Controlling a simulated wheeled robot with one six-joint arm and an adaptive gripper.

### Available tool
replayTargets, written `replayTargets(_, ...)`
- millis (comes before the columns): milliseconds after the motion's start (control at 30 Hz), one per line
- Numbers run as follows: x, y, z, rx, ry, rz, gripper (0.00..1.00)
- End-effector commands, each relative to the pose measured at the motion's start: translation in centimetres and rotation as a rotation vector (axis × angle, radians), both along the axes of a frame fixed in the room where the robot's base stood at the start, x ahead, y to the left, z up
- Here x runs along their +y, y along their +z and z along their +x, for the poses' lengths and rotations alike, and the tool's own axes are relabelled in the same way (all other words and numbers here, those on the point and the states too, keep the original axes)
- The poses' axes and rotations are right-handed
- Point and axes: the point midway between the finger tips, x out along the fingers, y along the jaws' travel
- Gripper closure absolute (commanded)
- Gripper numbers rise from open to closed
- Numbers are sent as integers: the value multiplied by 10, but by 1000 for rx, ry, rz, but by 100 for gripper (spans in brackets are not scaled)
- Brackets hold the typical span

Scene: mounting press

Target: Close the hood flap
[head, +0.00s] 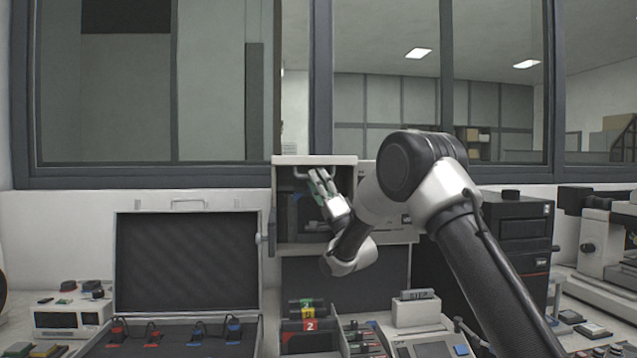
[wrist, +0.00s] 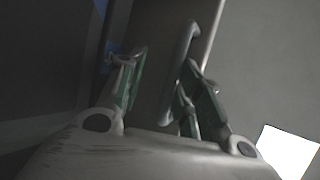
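The hood flap (head: 315,160) appears as a pale edge across the top of the press housing. It looks raised, with the dark inside of the housing open below it. My gripper (head: 320,180) is just under this edge, in front of the opening. In the wrist view a grey curved bar handle (wrist: 180,65) runs along a pale panel. My gripper's two green-padded fingers (wrist: 163,90) are apart there, with the handle between them and closer to the right finger. I cannot tell whether that finger touches it. The gripper and forearm hide part of the housing's right side.
An open case (head: 188,262) with a dark lid stands left of the press. Small coloured-label boxes (head: 303,325) and a grey device (head: 417,312) stand below it. A black cabinet (head: 522,230) and a microscope-like instrument (head: 603,240) are at the right. Windows are behind.

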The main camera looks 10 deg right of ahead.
Motion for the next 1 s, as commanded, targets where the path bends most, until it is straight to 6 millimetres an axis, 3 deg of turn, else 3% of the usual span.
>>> replayTargets(367,-1,0,-2,-3,1,1,66)
replayTargets(800,-26,-51,-35,0,0,0,66)
replayTargets(1000,-29,-57,-39,-3,1,1,66)
